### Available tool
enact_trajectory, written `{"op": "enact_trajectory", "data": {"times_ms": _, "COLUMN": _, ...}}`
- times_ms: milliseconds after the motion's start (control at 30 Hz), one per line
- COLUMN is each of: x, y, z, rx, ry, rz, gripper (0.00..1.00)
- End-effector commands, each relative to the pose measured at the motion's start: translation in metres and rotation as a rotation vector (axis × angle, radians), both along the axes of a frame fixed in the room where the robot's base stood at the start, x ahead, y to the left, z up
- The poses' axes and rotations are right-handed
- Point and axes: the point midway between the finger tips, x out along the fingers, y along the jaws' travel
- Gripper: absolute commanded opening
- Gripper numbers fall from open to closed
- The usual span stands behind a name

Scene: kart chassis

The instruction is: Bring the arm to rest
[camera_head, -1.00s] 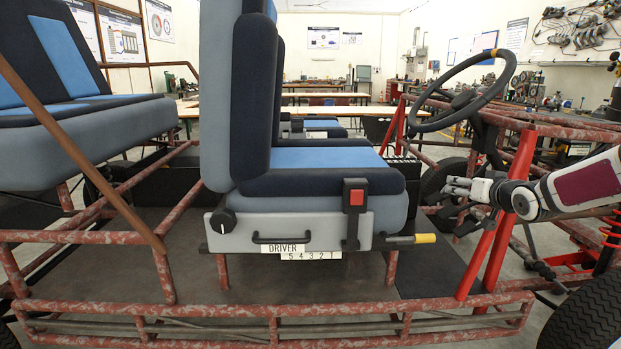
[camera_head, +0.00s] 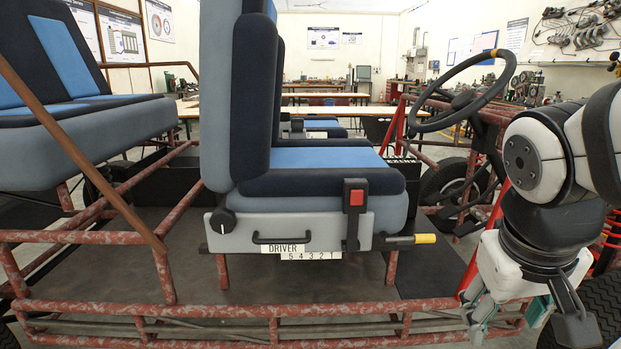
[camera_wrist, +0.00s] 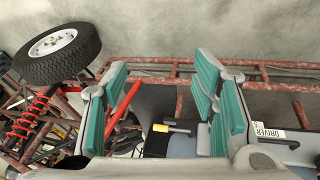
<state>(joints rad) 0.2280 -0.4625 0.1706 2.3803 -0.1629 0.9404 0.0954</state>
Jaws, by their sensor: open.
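My gripper (camera_head: 507,314) hangs at the lower right of the head view, in front of the red-brown tube frame, with my arm bent above it. Its two fingers point downward and stand apart with nothing between them. In the wrist view my gripper (camera_wrist: 160,105) shows teal finger pads wide apart, with only the chassis and floor visible beyond. The driver's seat (camera_head: 300,190) of the kart is left of my gripper, and there is a clear gap between them.
A yellow-tipped lever (camera_head: 425,239) sticks out beside the seat base. The steering wheel (camera_head: 462,92) stands behind, left of my arm. The frame's lower rail (camera_head: 200,310) runs along the front. A tire (camera_head: 595,310) is at the lower right, partly behind my arm.

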Motion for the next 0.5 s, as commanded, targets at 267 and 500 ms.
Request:
{"op": "enact_trajectory", "data": {"times_ms": 267, "x": -0.108, "y": 0.033, "z": -0.015, "rx": 0.134, "ry": 0.158, "rz": 0.035, "gripper": 0.53}}
{"op": "enact_trajectory", "data": {"times_ms": 500, "x": -0.164, "y": 0.049, "z": -0.02, "rx": 0.228, "ry": 0.249, "rz": 0.083, "gripper": 0.53}}
